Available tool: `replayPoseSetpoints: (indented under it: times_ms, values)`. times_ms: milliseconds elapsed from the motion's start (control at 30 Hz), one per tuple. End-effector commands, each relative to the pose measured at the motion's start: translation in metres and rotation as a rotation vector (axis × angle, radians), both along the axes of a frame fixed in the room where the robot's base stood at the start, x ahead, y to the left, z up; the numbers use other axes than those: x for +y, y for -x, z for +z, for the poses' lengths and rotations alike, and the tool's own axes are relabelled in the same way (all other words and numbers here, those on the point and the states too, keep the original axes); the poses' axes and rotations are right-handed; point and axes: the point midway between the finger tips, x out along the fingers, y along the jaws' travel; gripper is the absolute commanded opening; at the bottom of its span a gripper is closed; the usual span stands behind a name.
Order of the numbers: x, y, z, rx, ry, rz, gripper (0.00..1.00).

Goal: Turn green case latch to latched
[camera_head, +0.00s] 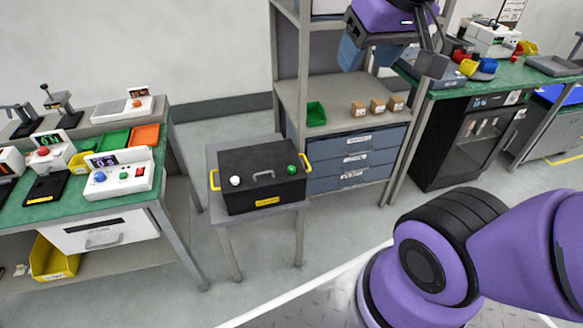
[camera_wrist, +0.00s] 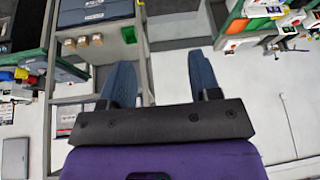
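The black case (camera_head: 262,192) sits closed on a small grey table, with a yellow handle at each end and a dark handle on top. Its green latch (camera_head: 292,169) is a round green knob at the right of the lid. A white knob (camera_head: 235,181) is at the left of the lid. Whether the green latch is latched is too small to tell. My gripper (camera_head: 390,58) is up in front of the shelf rack, above and right of the case, far from the latch. In the wrist view my gripper (camera_wrist: 162,78) has two blue fingers wide apart with nothing between; the case is not clearly visible there.
The shelf rack (camera_head: 340,88) stands right behind the case, holding a green bin (camera_head: 316,114) and small boxes (camera_head: 377,105). A green-topped bench (camera_head: 75,199) with devices is at left, another bench (camera_head: 470,85) at right. Floor in front of the case is clear.

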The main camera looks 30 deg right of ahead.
Motion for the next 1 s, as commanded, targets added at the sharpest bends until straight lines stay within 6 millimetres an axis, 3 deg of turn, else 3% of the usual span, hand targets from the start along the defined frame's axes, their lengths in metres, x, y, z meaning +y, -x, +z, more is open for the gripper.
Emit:
replayPoseSetpoints:
  times_ms: [233,467,767,1000]
  values:
    - [-0.003,-0.071,-0.015,0.066,-0.074,-0.153,0.57]
    - [-0.007,-0.135,-0.044,0.121,-0.135,-0.303,0.57]
    - [-0.016,-0.212,-0.104,0.19,-0.198,-0.506,0.57]
    - [-0.024,-0.265,-0.17,0.241,-0.239,-0.674,0.57]
